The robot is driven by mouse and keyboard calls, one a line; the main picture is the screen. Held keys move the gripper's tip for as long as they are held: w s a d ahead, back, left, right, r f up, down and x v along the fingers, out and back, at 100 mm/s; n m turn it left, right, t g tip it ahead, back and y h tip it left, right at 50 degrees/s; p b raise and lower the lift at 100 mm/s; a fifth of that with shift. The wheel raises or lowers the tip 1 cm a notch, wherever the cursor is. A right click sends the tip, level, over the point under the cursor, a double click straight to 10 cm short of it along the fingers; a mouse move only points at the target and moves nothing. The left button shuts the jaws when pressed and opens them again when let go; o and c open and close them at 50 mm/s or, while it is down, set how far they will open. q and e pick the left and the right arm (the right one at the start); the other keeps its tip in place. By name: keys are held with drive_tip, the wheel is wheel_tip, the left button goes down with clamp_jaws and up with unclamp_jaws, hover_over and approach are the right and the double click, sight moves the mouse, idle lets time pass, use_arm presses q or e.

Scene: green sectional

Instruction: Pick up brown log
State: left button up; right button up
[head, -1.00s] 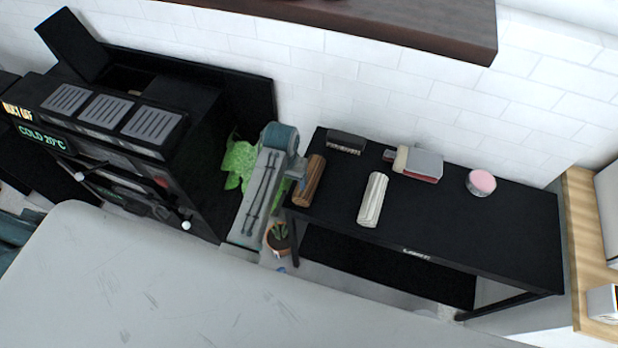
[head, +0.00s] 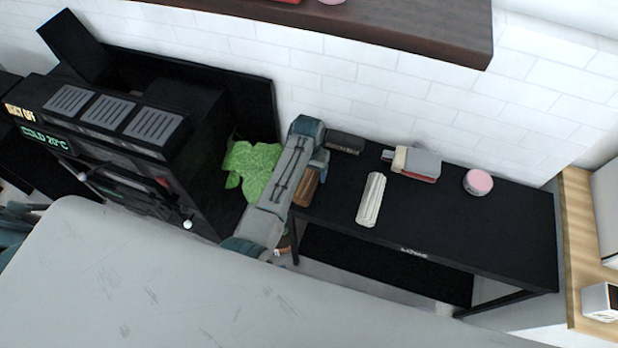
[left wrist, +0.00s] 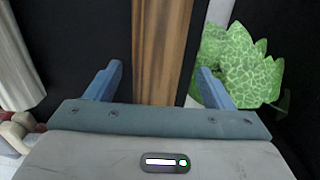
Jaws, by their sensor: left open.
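The brown log (head: 305,190) lies at the left end of the black table (head: 450,215), partly hidden by my left arm in the head view. In the left wrist view the brown log (left wrist: 160,55) runs lengthwise ahead of my left gripper (left wrist: 158,82). The gripper's two blue fingers are apart, one to each side of the log in the picture, with nothing held between them. In the head view the gripper (head: 319,165) is over the table's left end, by the log's far end. Whether the fingers touch the log cannot be told. My right gripper is not in view.
A white log (head: 371,200) lies right of the brown one. A dark brush (head: 345,143), a grey-and-red block-like item (head: 417,163) and a pink-topped round tin (head: 478,182) are on the table. A green leafy plant (head: 250,170) stands left.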

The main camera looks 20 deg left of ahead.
sight(309, 175)
use_arm(q)
drive_tip(key=shift+s+d+f+p, duration=0.1)
drive_tip(key=shift+s+f+p, duration=0.05)
drive_tip(key=shift+f, duration=0.8)
drive_tip(key=shift+s+d+f+p, duration=0.1)
drive_tip(key=shift+f+p, duration=0.05)
drive_tip(key=shift+f, duration=0.8)
drive_tip(key=c, duration=1.2)
drive_tip(key=shift+c, duration=0.2)
drive_tip(key=shift+r, duration=0.15)
